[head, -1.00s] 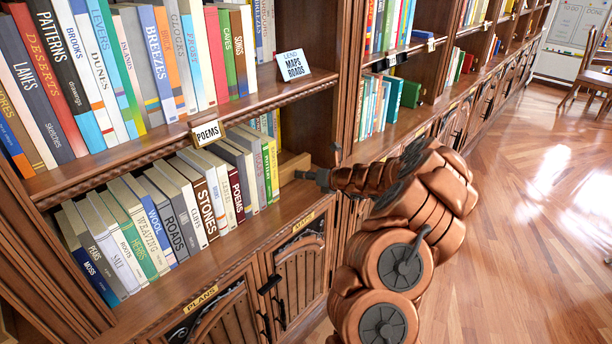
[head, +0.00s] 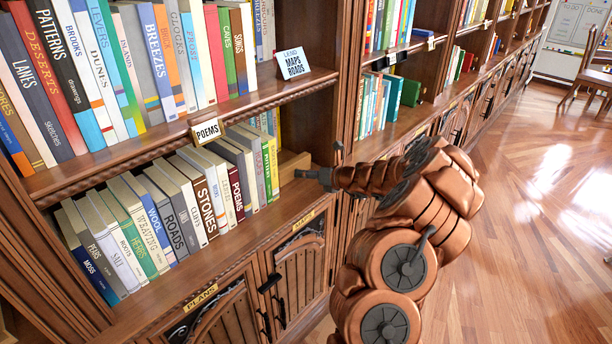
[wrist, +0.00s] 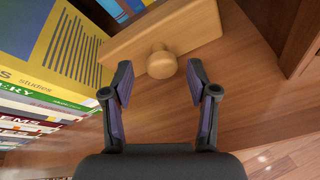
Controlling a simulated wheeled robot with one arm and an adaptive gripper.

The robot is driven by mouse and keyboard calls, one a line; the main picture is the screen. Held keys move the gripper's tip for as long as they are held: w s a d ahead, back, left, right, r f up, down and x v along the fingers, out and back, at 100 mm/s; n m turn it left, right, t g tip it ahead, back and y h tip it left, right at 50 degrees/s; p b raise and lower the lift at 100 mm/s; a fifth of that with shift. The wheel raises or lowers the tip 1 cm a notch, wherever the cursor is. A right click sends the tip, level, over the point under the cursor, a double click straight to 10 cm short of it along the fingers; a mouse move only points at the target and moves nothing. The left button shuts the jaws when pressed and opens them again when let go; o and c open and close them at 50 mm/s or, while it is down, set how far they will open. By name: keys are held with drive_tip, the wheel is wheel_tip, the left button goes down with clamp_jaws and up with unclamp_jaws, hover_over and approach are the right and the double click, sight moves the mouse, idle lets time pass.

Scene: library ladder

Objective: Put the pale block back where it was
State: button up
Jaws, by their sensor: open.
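The pale block (wrist: 195,28) is a light wooden piece with a round knob (wrist: 161,62) on the face toward me. It stands on the lower shelf at the right end of the book row, and it also shows in the head view (head: 291,164). My gripper (wrist: 160,82) is open, with its two fingers apart on either side of the line to the knob. The knob lies just beyond the fingertips, and I see nothing held. In the head view my gripper (head: 318,174) is small beside the block and its fingers are hard to make out.
A row of books (head: 170,207) fills the lower shelf left of the block; a yellow book (wrist: 50,50) is nearest. The bookcase upright (wrist: 290,35) stands to the right. Bare shelf board (wrist: 245,90) lies in front of the block. A POEMS label (head: 207,131) hangs above.

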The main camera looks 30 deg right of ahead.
drive_tip(key=b+v, duration=0.1)
drive_tip(key=v, duration=1)
drive_tip(key=shift+a, duration=0.1)
drive_tip(key=a+r+n+g+y, duration=0.1)
drive_tip(key=a+r+n+y, duration=0.2)
drive_tip(key=a, duration=0.5)
drive_tip(key=a+r+n+g+y, duration=0.1)
drive_tip(key=a+r+n, duration=0.1)
drive_tip(key=a+n, duration=0.4)
drive_tip(key=s+a+r+n+g+y, duration=0.1)
drive_tip(key=s+a+n+g, duration=0.25)
drive_tip(key=a+n, duration=0.45)
drive_tip(key=s+a+r+n+g, duration=0.1)
drive_tip(key=s+a+n+g, duration=0.3)
drive_tip(key=a, duration=0.8)
drive_tip(key=s+a+f+n+g+h, duration=0.1)
drive_tip(key=s+a+n+g+h, duration=0.1)
drive_tip(key=s+n, duration=0.6)
drive_tip(key=s+a+f+n+g+h, duration=0.25)
drive_tip(key=s+n, duration=0.25)
drive_tip(key=s, duration=0.8)
drive_tip(key=s+d+n+g+h, duration=0.1)
drive_tip(key=s+d+n+h, duration=0.3)
drive_tip(key=s, duration=0.4)
drive_tip(key=shift+s+d+n, duration=0.2)
drive_tip(key=shift+d+n, duration=0.2)
drive_tip(key=shift+d, duration=0.25)
